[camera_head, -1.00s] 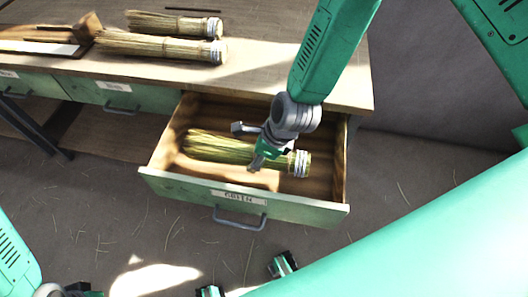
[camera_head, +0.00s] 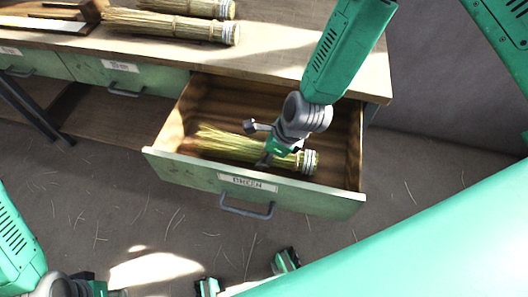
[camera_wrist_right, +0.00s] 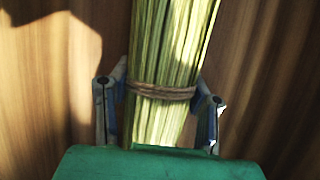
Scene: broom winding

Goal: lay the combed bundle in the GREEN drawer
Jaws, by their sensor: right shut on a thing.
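The green drawer (camera_head: 311,199) stands pulled out, with a label reading GREEN above its handle. The combed bundle (camera_head: 222,143), pale green bristles with a silver-banded end at the right, lies inside the drawer's outline near the front wall, which hides its lower edge. I cannot tell whether it touches the drawer floor. My right gripper (camera_head: 272,159) reaches down from above and is shut on the bundle. In the right wrist view its fingers flank the bundle (camera_wrist_right: 172,50) beside a brown cord tie (camera_wrist_right: 160,91). My left gripper (camera_head: 97,289) is mostly cut off at the lower left.
Two more bundles, a front one (camera_head: 165,25) and a rear one (camera_head: 190,8), lie on the wooden bench (camera_head: 270,50). A shut drawer (camera_head: 125,78) is left of the open one. The drawer's back part is bare. Straw bits litter the floor.

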